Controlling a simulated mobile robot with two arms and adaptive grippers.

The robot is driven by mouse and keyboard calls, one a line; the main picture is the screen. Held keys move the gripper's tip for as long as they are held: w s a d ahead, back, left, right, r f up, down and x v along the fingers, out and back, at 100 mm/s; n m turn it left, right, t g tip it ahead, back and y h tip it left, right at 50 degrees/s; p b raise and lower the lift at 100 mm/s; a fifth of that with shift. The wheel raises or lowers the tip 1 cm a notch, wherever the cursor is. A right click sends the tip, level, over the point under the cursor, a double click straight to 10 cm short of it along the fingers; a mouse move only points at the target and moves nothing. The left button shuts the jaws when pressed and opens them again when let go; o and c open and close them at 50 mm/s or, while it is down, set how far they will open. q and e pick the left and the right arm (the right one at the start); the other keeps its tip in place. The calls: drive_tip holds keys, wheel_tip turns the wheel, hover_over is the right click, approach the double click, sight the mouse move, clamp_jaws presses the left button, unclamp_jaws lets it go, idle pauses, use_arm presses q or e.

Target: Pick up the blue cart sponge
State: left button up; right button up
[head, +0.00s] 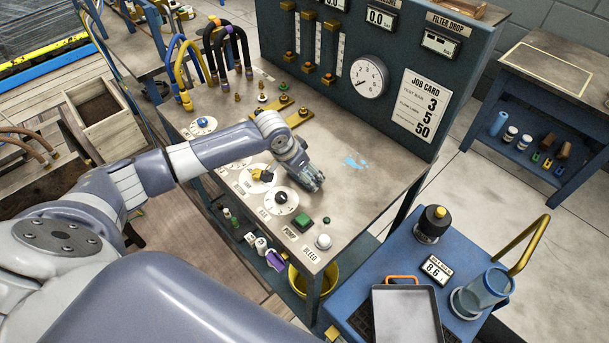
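I cannot make out a blue sponge for certain. The blue cart (385,248) stands at the lower right, partly cut off by the bottom edge. A small yellow piece (332,333) shows at its near left edge, too small to identify. My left gripper (317,184) points down over the bench top, right of the black dial knob and apart from the cart. Its fingers look close together, but their gap is unclear and I see nothing held. My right gripper is out of view.
The cart bears a grey tray (411,290), a yellow-capped black pot (433,222), a small display (436,269) and a clear cylinder (485,291). The bench (375,185) has knobs, buttons, a blue wet patch (354,161) and an upright gauge panel (450,60) behind.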

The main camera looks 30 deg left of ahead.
sight(307, 172)
use_arm(q)
drive_tip(key=shift+r+b, duration=0.3)
drive_tip(key=shift+r, duration=0.25)
drive_tip(key=shift+s+d+r+b, duration=0.15)
drive_tip(key=shift+r+b, duration=0.1)
drive_tip(key=shift+r, duration=0.3)
drive_tip(key=shift+s+r+b, duration=0.1)
drive_tip(key=shift+r+b, duration=0.1)
drive_tip(key=shift+r, duration=0.35)
drive_tip(key=s+d+b, duration=0.1)
drive_tip(key=s+d, duration=0.1)
drive_tip(key=s, duration=0.2)
drive_tip(key=s+d+r, duration=0.1)
drive_tip(key=s+d, duration=0.1)
drive_tip(key=s, duration=0.3)
drive_tip(key=s+d+b, duration=0.1)
drive_tip(key=s+d, duration=0.1)
drive_tip(key=s, duration=0.3)
drive_tip(key=shift+d+r+b, duration=0.3)
drive_tip(key=shift+d+b, duration=0.05)
drive_tip(key=shift+d, duration=0.05)
